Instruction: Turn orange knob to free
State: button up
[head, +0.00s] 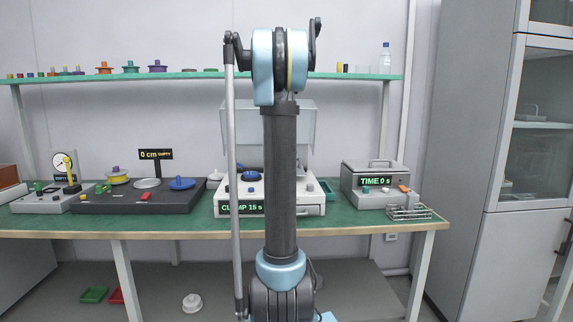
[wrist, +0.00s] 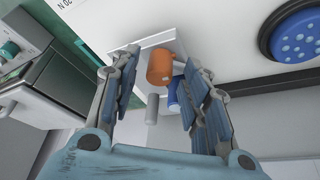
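In the wrist view an orange knob (wrist: 160,68) sits on a small light grey mount at the edge of a white instrument body. A blue knob (wrist: 174,97) and a grey cylindrical piece (wrist: 152,109) lie right beside it. My gripper (wrist: 160,60) is open, one finger on each side of the orange knob. Gaps show on both sides of the knob, and I see no clear contact. In the head view my arm stands in front of the white "CLAMP 15 s" instrument (head: 240,208) and hides my gripper and this knob.
A large blue dimpled disc (wrist: 294,36) is at the wrist view's upper right. In the head view the "TIME 0 s" box (head: 376,170), with a small orange part, and a wire rack (head: 408,213) stand right on the green bench (head: 180,222).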

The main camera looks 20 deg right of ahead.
grip_shut()
jog(key=shift+n, duration=0.4)
jog(key=n+t+y, duration=0.1)
jog(key=n, duration=0.2)
jog(key=shift+s+d, duration=0.1)
jog(key=shift+d, duration=0.05)
jog(key=shift+n+y, duration=0.7)
jog(key=shift+n, duration=1.1)
jog(key=shift+o, duration=1.1)
grip_release()
